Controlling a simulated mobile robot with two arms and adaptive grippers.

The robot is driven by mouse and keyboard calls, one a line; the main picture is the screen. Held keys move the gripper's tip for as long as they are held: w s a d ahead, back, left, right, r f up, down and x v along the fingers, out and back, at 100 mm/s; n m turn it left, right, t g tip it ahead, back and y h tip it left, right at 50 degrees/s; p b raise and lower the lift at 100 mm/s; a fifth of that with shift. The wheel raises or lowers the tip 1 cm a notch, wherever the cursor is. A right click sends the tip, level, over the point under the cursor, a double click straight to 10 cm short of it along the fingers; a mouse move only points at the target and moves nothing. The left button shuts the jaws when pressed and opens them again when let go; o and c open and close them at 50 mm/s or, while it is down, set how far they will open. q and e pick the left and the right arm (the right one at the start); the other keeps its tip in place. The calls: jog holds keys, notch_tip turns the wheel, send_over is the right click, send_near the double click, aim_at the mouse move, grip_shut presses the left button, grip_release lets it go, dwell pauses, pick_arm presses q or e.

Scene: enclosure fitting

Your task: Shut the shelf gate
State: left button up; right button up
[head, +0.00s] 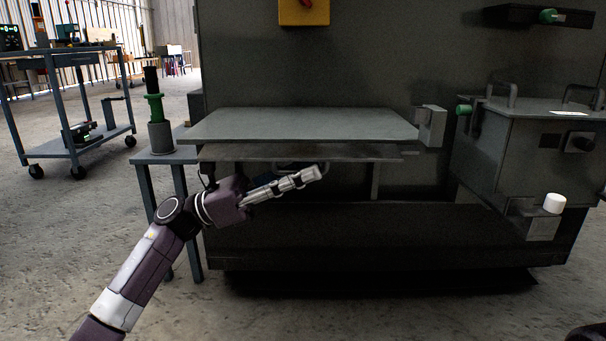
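A wide flat light-grey panel (305,124), likely the shelf gate, lies level, jutting out from the dark cabinet (320,60). A darker grey ledge (300,152) runs just below it. A dark curved handle-like part (290,164) shows partly under the ledge, behind my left gripper. My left gripper (318,173) is below the ledge's front edge, pointing right. Its silver fingers overlap in this view, so their gap cannot be judged. I see nothing held in it, and contact with the handle-like part cannot be told.
A small side table (165,156) with a green-and-black post (154,108) stands left of the panel. A grey box (530,150) with handles and a bracket bearing a white knob (554,203) are at right. A wheeled cart (70,92) stands far left. The front floor is clear.

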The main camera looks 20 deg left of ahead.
pick_arm(q)
jog(key=shift+c, duration=0.3)
grip_shut()
